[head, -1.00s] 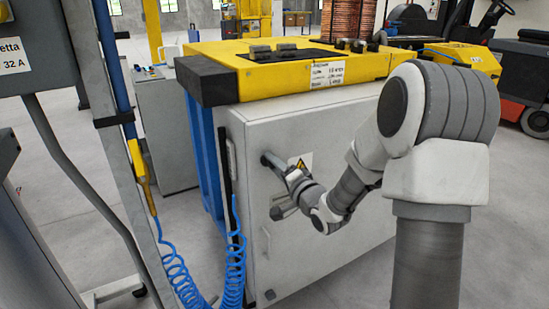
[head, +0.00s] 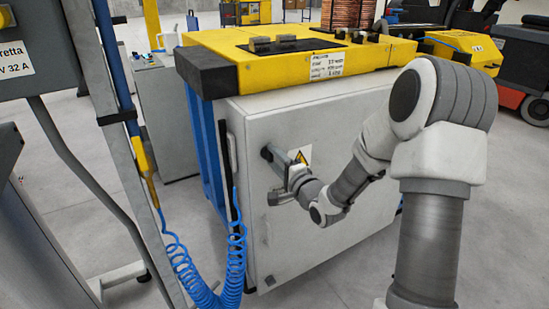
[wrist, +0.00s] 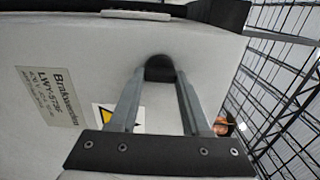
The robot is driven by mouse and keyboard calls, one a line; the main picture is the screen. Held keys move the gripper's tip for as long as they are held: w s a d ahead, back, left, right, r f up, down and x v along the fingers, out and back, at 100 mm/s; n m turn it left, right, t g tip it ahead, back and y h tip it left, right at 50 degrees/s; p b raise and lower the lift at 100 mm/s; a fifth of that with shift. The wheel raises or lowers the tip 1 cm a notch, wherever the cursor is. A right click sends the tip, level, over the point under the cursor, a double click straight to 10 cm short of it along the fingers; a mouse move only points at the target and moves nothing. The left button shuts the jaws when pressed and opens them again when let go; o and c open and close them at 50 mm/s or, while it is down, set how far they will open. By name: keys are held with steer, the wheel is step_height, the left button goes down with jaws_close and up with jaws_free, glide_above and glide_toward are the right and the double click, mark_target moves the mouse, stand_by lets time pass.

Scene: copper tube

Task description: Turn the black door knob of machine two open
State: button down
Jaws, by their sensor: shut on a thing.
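The black door knob (wrist: 160,66) sits on the pale door near its upper left edge, as the head view shows. My gripper (wrist: 160,80) has one finger on each side of the knob and is shut on it, with the tips close to the door. In the head view my gripper (head: 272,158) reaches the white cabinet door (head: 330,225) from the right. The fingers largely hide the knob there, and its turn angle cannot be told. The door looks flush with the cabinet.
The cabinet has a yellow top (head: 225,62) with a black corner. A yellow warning label (head: 301,156) is beside my gripper. A blue coiled hose (head: 236,255) hangs left of the door. A grey post (head: 135,180) stands farther left. Floor is open at lower right.

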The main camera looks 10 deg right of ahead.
steer(key=shift+c, duration=1.8)
jaws_free()
steer(key=p+v, duration=1.1)
steer(key=v, duration=0.6)
steer(key=shift+s, duration=0.15)
